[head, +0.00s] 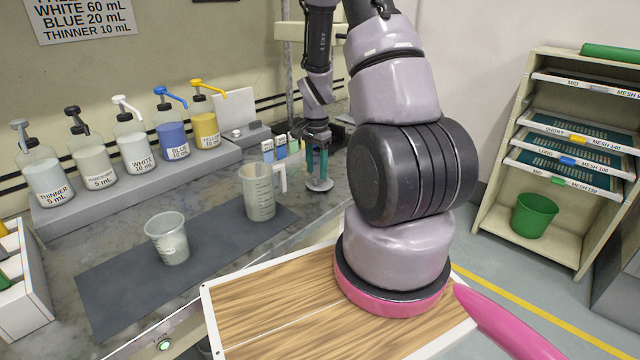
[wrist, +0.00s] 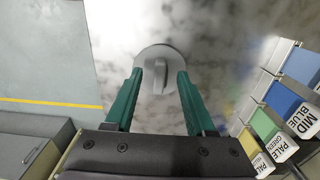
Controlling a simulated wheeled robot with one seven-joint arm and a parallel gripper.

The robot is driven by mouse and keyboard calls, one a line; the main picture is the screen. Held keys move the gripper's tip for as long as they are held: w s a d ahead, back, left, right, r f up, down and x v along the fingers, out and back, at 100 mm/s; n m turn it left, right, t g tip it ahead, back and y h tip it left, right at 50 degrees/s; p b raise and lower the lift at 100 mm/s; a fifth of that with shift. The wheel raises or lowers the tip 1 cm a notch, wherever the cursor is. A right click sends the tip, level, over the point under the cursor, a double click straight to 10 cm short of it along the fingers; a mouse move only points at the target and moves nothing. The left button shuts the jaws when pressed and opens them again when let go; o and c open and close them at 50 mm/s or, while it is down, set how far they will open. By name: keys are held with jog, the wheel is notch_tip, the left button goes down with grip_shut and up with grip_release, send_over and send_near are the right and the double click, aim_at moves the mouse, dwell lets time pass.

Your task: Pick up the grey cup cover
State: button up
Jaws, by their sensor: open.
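The grey cup cover (wrist: 158,70) is a round disc with a raised grip in its middle. In the wrist view it lies on the marbled counter between and just beyond my fingertips. In the head view the cover (head: 320,185) shows as a small grey disc below my gripper (head: 318,160). My gripper, with its green fingers, also shows in the wrist view (wrist: 158,88); it points down over the cover and is open. The fingers stand on either side of the raised grip. Whether they touch it I cannot tell.
A clear measuring jug (head: 259,195) stands left of the cover, and a clear cup (head: 168,238) stands on the dark mat (head: 110,285). Several pump bottles line the back shelf. Labelled colour containers (wrist: 296,115) stand close on the right in the wrist view.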

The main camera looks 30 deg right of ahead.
aim_at(320, 181)
jog(key=shift+f, duration=1.4)
grip_shut()
